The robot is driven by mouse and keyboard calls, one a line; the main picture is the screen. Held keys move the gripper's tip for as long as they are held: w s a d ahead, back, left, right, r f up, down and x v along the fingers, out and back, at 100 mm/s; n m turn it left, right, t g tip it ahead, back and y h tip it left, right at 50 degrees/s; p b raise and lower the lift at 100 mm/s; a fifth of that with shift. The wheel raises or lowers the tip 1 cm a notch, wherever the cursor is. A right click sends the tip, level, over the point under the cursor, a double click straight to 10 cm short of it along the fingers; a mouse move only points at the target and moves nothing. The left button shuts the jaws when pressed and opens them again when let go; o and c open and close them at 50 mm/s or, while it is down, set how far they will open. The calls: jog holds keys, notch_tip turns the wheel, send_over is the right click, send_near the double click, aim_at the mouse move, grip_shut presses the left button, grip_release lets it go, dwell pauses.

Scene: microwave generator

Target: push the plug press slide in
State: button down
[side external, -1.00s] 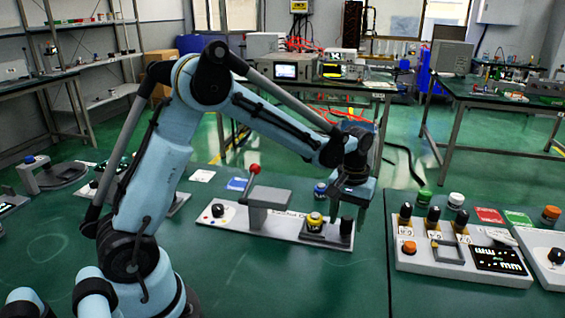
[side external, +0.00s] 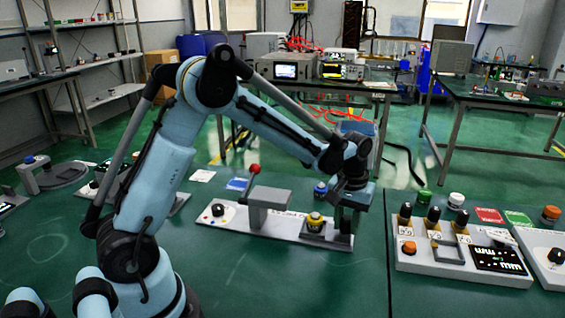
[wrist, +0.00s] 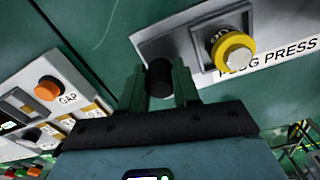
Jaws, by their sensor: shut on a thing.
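The plug press (side external: 262,228) is a long white base on the green bench, and its PLUG PRESS label shows in the wrist view (wrist: 275,62). A grey block (side external: 312,238) on it carries a yellow-ringed round part (side external: 315,222), also seen in the wrist view (wrist: 231,48). A black upright knob (wrist: 160,78) stands beside that block at the base's right end. My gripper (side external: 345,225) is down over this end. In the wrist view its fingers (wrist: 159,70) are shut on the knob, one on each side. The knob is mostly hidden in the side view.
A grey post (side external: 268,197) and a red-balled lever (side external: 254,169) stand on the base left of the block. A blue-topped part (side external: 320,189) stands behind. A white panel (side external: 440,262) with an orange button and several black knobs lies to the right.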

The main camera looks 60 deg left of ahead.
aim_at(306, 228)
jog(key=s+a, duration=0.6)
jog(key=shift+s+a, duration=0.4)
jog(key=c, duration=0.8)
grip_release()
jog(key=shift+d+r, duration=0.1)
jog(key=shift+r, duration=0.2)
notch_tip(306, 228, up, 12)
jog(key=shift+f, duration=0.2)
